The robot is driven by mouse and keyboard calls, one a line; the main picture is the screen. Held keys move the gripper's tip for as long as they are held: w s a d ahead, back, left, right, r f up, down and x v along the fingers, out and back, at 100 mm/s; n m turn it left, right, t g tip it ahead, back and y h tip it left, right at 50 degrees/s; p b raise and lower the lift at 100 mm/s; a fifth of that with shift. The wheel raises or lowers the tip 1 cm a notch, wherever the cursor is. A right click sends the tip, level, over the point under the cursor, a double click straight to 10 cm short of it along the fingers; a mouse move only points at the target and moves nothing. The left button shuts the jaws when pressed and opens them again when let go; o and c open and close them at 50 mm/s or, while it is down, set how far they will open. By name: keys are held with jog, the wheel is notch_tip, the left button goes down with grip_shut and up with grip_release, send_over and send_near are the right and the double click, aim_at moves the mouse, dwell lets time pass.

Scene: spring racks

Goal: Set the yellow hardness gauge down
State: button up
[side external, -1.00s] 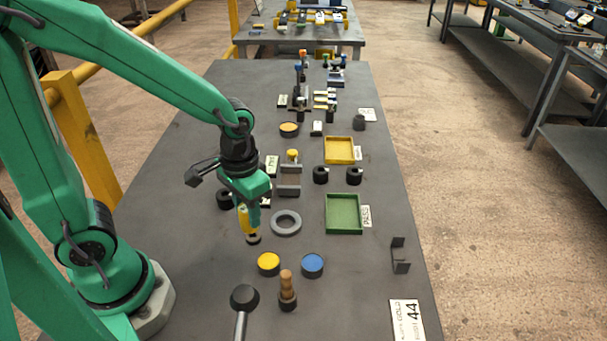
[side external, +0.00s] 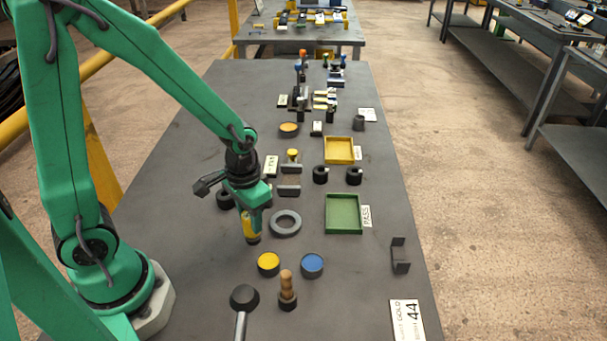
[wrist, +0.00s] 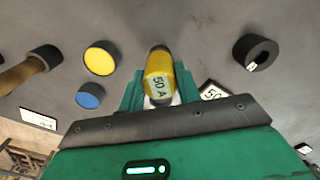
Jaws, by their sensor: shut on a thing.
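The yellow hardness gauge (side external: 251,224) is a yellow cylinder with dark ends, held upright or nearly so by my gripper (side external: 249,212).
A grey ring (side external: 286,223) lies just right of the gauge. A yellow disc (side external: 268,263) and a blue disc (side external: 312,265) are nearer the camera, beside a wooden-handled tool (side external: 287,285). A green tray (side external: 328,214) is further right.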

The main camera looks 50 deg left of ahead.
jog(key=shift+f, duration=0.3)
jog(key=shift+f, duration=0.1)
jog(key=o, duration=1)
jog(key=shift+r, duration=6.1)
jog(key=shift+r, duration=0.1)
jog(key=shift+s+a+r+t, duration=0.35)
jog(key=shift+s+r+t, duration=0.65)
jog(key=shift+r, duration=0.4)
jog(key=shift+s+a+r+t, duration=0.35)
jog(key=shift+s+r+t, duration=0.55)
jog(key=shift+r, duration=0.45)
jog(key=shift+s+a+r+t, duration=0.35)
jog(key=shift+s+r+t, duration=0.65)
jog(key=shift+r, duration=0.4)
